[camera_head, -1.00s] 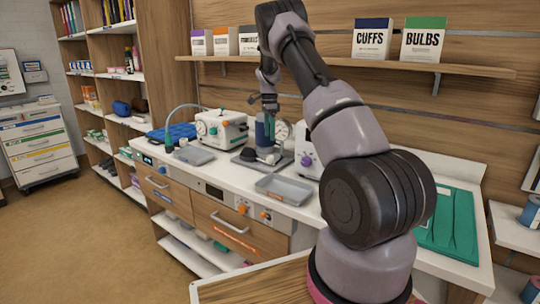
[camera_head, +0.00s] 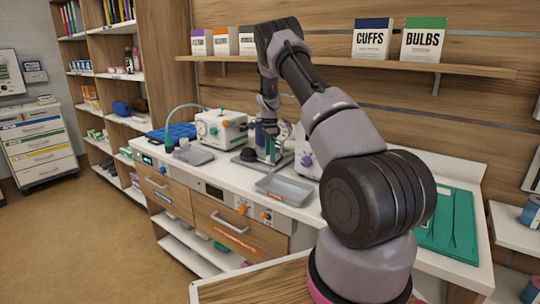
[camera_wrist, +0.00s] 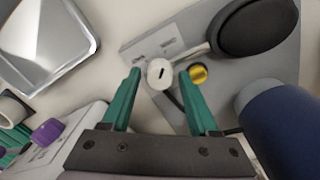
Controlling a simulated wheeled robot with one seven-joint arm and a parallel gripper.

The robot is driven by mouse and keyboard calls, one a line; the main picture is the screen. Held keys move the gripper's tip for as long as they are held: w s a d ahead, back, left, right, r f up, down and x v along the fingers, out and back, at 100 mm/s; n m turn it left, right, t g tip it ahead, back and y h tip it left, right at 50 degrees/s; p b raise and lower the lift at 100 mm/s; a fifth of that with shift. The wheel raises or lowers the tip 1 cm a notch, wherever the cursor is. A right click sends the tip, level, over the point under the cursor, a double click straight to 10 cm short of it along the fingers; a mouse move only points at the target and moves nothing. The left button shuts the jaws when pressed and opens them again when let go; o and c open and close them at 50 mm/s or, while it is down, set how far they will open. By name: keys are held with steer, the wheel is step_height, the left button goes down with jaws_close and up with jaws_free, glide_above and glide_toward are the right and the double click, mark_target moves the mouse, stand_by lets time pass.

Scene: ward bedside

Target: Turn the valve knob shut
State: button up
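A small round white knob (camera_wrist: 160,73) with a black mark on its face sits on a grey base plate (camera_wrist: 135,48), seen in the wrist view. It looks like the valve knob. Small printed labels lie beside it. My gripper (camera_wrist: 160,72) is open, its two green fingers on either side of the white knob, with visible gaps; I cannot tell whether their tips are at its height. A brass-yellow round part (camera_wrist: 198,74) lies by the right fingertip. In the head view my gripper (camera_head: 271,158) points down over the plate and the knob is too small to make out.
A black bulb (camera_wrist: 258,25) and a blue cylinder (camera_wrist: 275,125) stand close on the right in the wrist view. A metal tray (camera_head: 284,189) lies at the counter's front. A white device with a purple knob (camera_wrist: 47,131) is near. A white machine (camera_head: 221,128) stands left.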

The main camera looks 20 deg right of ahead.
jaws_close()
steer(key=n, duration=0.4)
steer(key=shift+n, duration=0.4)
steer(key=n, duration=0.4)
steer(key=shift+n, duration=0.3)
steer(key=n, duration=0.4)
steer(key=shift+a+n, duration=0.1)
steer(key=shift+n, duration=2.1)
